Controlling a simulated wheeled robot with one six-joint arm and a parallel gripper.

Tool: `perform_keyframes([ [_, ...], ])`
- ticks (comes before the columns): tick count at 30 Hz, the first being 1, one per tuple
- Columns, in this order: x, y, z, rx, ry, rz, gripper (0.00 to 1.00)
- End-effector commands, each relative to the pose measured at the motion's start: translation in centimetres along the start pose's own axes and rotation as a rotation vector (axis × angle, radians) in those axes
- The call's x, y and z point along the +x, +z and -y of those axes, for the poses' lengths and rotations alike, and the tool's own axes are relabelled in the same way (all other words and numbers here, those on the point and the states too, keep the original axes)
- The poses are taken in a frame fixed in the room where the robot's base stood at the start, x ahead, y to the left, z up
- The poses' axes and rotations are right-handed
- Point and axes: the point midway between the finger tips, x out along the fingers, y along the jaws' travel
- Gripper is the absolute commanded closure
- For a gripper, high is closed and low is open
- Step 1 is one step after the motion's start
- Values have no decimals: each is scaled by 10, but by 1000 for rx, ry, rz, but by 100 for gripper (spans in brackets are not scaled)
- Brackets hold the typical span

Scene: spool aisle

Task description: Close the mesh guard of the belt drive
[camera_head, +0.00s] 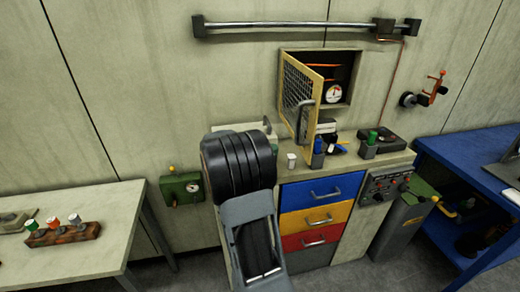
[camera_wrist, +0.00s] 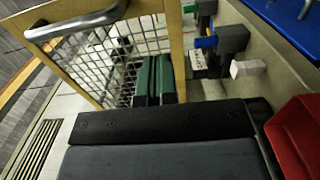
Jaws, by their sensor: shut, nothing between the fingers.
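The mesh guard (camera_head: 298,92) is a yellow-framed wire-mesh door on a wall recess (camera_head: 340,64). It stands open, swung out from the wall, with a grey bar handle (camera_head: 303,119) near its free edge. In the wrist view the guard's mesh (camera_wrist: 118,62) and yellow frame (camera_wrist: 177,45) are close, with the handle (camera_wrist: 78,24) at upper left. My gripper (camera_wrist: 154,65) is shut and empty, its green fingers side by side in front of the mesh. Contact with the guard cannot be told. In the head view my arm hides the gripper. Inside the recess are orange parts and a white dial (camera_head: 333,93).
Below the recess, a cabinet (camera_head: 371,165) with blue, yellow and red drawers carries small items, including a white cup (camera_head: 291,160). A rail (camera_head: 290,27) runs above. A bench (camera_head: 118,215) stands left and a blue table (camera_head: 450,155) right. A red bin (camera_wrist: 297,135) is close at lower right in the wrist view.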

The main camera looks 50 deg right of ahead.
Motion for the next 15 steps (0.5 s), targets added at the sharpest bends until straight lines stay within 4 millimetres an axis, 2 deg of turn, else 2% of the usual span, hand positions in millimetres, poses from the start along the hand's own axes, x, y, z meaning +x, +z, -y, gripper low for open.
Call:
perform_keyframes([
  [1, 11, 1, -2, -2, -1, 4, 100],
  [6, 40, 1, -2, -2, -2, 3, 100],
  [15, 72, 0, -1, -2, -3, 0, 100],
])
